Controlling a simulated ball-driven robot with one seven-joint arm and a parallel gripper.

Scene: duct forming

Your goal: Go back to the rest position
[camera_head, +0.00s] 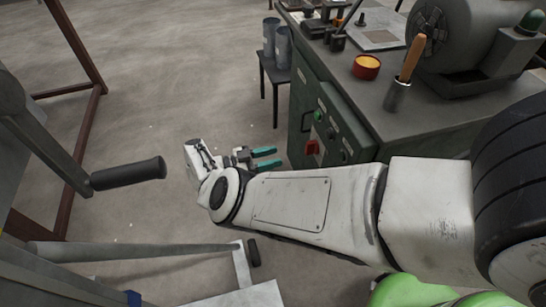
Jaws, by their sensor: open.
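My gripper (266,158) shows near the middle of the head view, at the far end of my white arm. Its two teal fingers are apart, with nothing between them. It is over the open floor, just left of the green machine cabinet (338,125). My arm reaches in from the right side of the view.
A machine handle with a black grip (128,173) juts in from the left. A red-brown frame (84,130) stands behind it. The cabinet top holds a wooden-handled tool (411,58) and a red tin (366,67). A small stool (274,75) carries grey cylinders. Bare floor lies between.

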